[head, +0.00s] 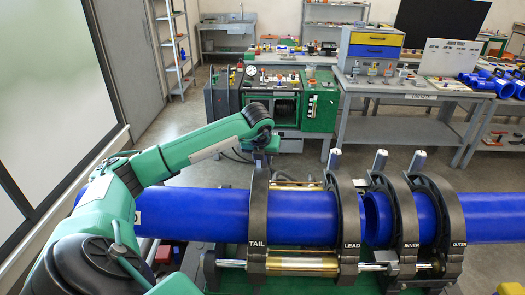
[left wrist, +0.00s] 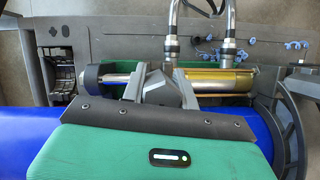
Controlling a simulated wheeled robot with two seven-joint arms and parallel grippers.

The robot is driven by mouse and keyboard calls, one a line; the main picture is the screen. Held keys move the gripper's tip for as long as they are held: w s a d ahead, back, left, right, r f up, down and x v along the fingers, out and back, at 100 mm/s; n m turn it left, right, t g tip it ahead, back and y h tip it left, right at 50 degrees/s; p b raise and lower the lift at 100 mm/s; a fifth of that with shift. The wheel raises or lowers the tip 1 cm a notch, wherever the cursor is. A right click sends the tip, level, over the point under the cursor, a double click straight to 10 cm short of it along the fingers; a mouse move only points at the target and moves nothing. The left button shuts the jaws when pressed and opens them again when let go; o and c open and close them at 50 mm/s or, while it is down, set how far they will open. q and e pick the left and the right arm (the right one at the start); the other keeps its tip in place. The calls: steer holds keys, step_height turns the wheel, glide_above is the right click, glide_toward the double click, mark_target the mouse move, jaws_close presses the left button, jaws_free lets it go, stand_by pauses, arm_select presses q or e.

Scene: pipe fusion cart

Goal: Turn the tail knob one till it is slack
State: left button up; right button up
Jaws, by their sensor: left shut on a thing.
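The black clamp marked TAIL (head: 258,215) stands around the blue pipe (head: 210,213). My left gripper (head: 262,157) points down at the top of this clamp, where its knob sits. The gripper is shut on the tail knob, which the fingers hide in the head view. In the left wrist view my left gripper (left wrist: 165,92) shows beyond its green housing, and the knob cannot be made out. My right gripper is not in view.
Clamps marked LEAD (head: 348,225), INNER (head: 405,220) and OUTER (head: 455,220) stand to the right, each near an upright grey-topped knob. A second blue pipe (head: 495,217) runs off right. A green machine (head: 322,108) and a grey workbench (head: 395,92) stand behind.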

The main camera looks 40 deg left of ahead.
arm_select(q)
steer(key=shift+n, duration=0.7)
steer(key=shift+a+n+g+y, duration=0.1)
steer(key=shift+n+g+y, duration=0.25)
steer(key=shift+n, duration=0.25)
steer(key=shift+b, duration=0.3)
steer(key=shift+o, duration=0.2)
steer(key=shift+n, duration=0.4)
steer(key=shift+s+y, duration=0.1)
steer(key=shift+y, duration=0.15)
